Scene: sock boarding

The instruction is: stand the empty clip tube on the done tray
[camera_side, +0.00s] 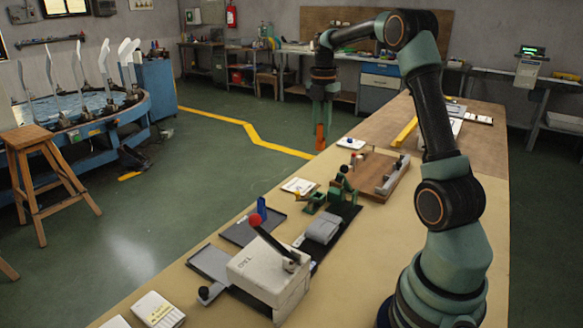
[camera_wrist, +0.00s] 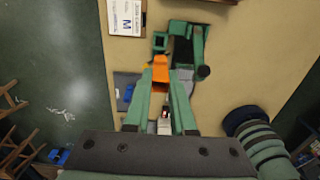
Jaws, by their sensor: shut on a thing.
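My gripper (camera_side: 320,121) is raised in the air beyond the far left edge of the bench, pointing down. It is shut on an orange clip tube (camera_side: 320,138), which hangs upright below the fingers. The orange tube also shows between the fingertips in the wrist view (camera_wrist: 160,70). I cannot see whether it is empty inside. A dark tray (camera_side: 233,236) lies on the bench's left edge, with a blue tube (camera_side: 262,206) standing at its far end. A grey tray (camera_side: 207,264) lies nearer. No label shows which one is the done tray.
A white box press (camera_side: 268,275) with a red-knobbed lever (camera_side: 255,220) stands beside the trays. A green fixture (camera_side: 341,192), a grey folded sock (camera_side: 322,229) and a wooden board (camera_side: 368,172) fill the bench middle. Cards lie along the left edge.

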